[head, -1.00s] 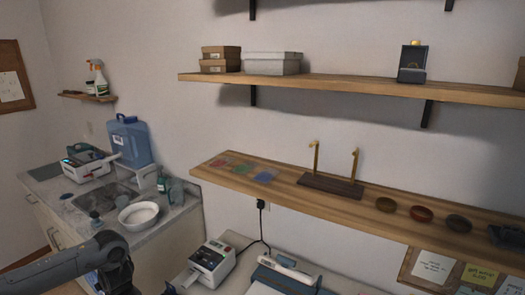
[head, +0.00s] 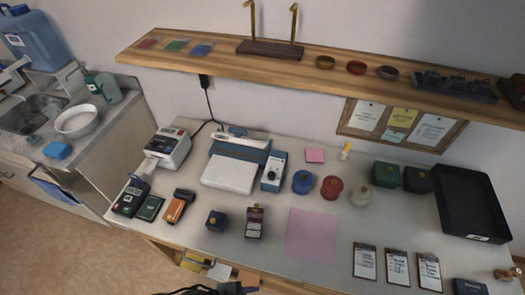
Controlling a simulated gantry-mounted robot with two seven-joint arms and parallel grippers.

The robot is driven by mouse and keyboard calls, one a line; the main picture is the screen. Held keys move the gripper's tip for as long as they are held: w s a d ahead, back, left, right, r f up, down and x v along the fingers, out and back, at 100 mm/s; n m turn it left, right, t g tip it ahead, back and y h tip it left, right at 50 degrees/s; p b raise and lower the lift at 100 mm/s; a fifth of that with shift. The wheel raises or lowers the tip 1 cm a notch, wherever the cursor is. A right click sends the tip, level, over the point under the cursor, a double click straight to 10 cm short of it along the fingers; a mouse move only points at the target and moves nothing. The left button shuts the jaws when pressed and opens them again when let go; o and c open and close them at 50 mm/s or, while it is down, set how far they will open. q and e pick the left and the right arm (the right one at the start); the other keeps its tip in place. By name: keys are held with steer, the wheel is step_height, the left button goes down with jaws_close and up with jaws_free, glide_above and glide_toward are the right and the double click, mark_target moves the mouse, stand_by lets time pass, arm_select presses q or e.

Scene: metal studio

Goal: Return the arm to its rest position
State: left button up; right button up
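The workbench (head: 330,165) below the shelf fills the middle of the view. Nothing is seen held above it.
A wooden shelf (head: 210,55) runs above the bench. On the bench stand a label printer (head: 168,148), a blue-and-white scale (head: 230,170), blue (head: 303,182) and red (head: 331,188) round boxes, a pink sheet (head: 312,235) and a black tray (head: 472,200). A sink counter (head: 95,135) is at left.

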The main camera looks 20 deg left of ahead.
arm_select(q)
steer(key=a+r+n+g+y, duration=0.1)
steer(key=a+r+n+y, duration=0.65)
steer(key=a+n, duration=0.45)
step_height(320, 180, up, 24)
steer(key=s+a+m+p, duration=0.1)
steer(key=p, duration=2.3)
steer(key=shift+s+a+g+h, duration=0.2)
steer(key=shift+s+g+h, duration=0.1)
steer(key=shift+s+h, duration=0.05)
